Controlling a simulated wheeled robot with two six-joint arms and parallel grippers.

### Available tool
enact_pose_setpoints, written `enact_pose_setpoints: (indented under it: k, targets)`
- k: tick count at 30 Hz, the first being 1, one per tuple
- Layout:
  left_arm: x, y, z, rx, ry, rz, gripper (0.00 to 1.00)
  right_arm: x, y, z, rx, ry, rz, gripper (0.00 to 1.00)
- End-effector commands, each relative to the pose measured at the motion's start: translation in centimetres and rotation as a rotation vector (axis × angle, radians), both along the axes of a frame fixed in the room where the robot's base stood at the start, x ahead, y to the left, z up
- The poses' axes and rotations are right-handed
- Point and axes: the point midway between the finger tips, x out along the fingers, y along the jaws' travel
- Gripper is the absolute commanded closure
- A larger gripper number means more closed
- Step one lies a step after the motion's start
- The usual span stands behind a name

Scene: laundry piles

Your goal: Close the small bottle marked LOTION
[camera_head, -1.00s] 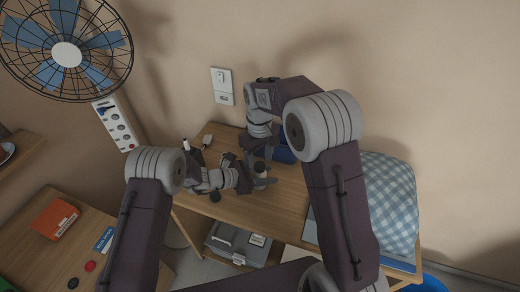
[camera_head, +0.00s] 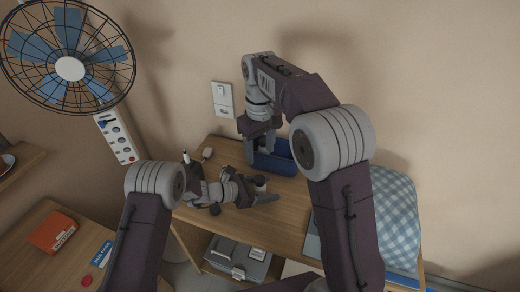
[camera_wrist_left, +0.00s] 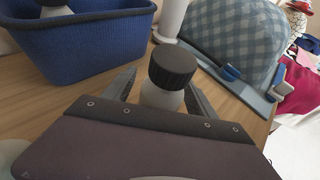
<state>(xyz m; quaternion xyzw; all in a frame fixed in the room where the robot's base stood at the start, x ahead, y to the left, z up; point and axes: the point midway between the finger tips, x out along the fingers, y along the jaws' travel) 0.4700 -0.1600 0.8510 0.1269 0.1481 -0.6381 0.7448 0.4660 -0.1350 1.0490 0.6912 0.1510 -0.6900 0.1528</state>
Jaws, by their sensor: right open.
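A small white bottle with a black ribbed cap (camera_wrist_left: 172,66) stands upright between the fingers of my left gripper (camera_wrist_left: 162,100). The cap sits on the bottle's top; I cannot tell how tight it is. No label shows. In the head view the bottle (camera_head: 260,182) is small and partly hidden by my left gripper (camera_head: 262,193), which reaches in from the left with its fingers closed around it. My right gripper (camera_head: 262,150) is open and points down above and behind the bottle, apart from it, in front of the blue basket.
The blue basket (camera_head: 284,160) stands at the table's back. A blue checked cushion-like thing (camera_head: 395,215) is at the right. A dark round thing (camera_head: 215,210) and a small upright white item (camera_head: 186,157) are near my left arm.

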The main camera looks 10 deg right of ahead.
Motion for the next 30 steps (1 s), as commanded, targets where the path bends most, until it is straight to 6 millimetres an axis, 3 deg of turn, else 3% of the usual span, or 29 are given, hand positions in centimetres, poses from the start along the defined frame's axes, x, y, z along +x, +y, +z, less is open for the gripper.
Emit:
enact_pose_setpoints:
  k: [10, 21, 30]
  targets:
    - [0.0, 0.6, 0.2, 0.000, 0.000, 0.002, 0.35, 0.0, 0.0, -0.1, 0.000, 0.000, 0.000, 0.43]
    - [-1.0, 6.8, 2.8, 0.000, 0.000, 0.003, 0.35, 0.0, 0.0, -0.3, 0.000, 0.000, 0.000, 0.43]
    - [-1.3, 8.3, 3.5, 0.000, 0.001, 0.000, 0.35, 0.0, 0.0, -0.3, 0.000, 0.000, 0.000, 0.43]
